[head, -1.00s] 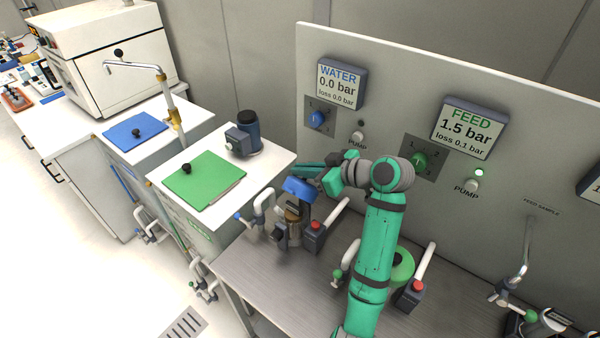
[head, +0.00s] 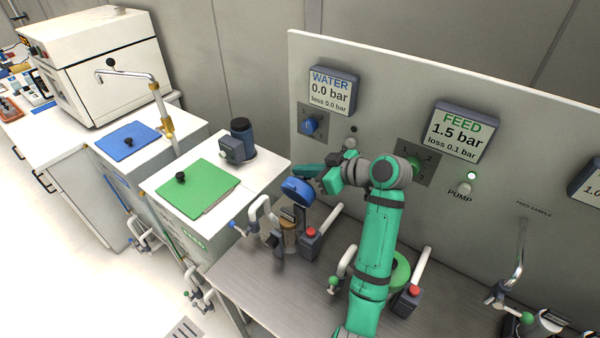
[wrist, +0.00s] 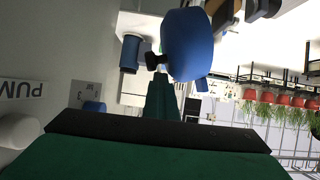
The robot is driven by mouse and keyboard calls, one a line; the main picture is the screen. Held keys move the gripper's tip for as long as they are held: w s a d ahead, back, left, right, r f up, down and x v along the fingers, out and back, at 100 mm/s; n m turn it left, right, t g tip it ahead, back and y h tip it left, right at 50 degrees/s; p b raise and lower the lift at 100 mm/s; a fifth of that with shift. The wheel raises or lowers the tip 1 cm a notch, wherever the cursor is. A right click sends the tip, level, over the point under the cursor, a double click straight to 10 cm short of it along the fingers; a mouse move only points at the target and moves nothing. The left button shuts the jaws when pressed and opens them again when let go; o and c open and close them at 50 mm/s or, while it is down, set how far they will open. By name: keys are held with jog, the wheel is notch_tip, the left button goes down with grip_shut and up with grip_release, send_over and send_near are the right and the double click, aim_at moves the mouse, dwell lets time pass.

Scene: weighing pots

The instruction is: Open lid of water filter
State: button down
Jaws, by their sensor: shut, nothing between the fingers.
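The water filter (head: 289,236) is a small brownish canister on the metal bench, below the WATER panel. Its blue lid (head: 295,190) is tilted up above the canister, with dark parts between them. My gripper (head: 303,172) is shut and empty, just behind the lid's upper edge. In the wrist view my gripper (wrist: 160,95) points at the blue lid (wrist: 188,46), which looms close past the fingertips. Whether they touch the lid I cannot tell.
A grey box with a red button (head: 311,240) stands right of the filter. A white pipe (head: 257,213) is at its left. The panel (head: 375,120) rises behind my arm. A second, green-lidded filter (head: 400,272) is partly hidden by my arm.

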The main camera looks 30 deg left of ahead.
jog(key=shift+w+d+f, duration=0.15)
jog(key=shift+f, duration=0.3)
jog(key=shift+w+d+f, duration=0.1)
jog(key=shift+f, duration=0.35)
jog(key=shift+s+a, duration=0.1)
jog(key=shift+d, duration=0.2)
jog(key=shift+w+f, duration=0.1)
jog(key=shift+w, duration=0.25)
jog(key=shift+w+a, duration=0.1)
jog(key=shift+w, duration=0.15)
jog(key=shift+w+r, duration=0.45)
jog(key=shift+w, duration=0.1)
jog(key=shift+w+f, duration=0.1)
jog(key=shift+w, duration=0.1)
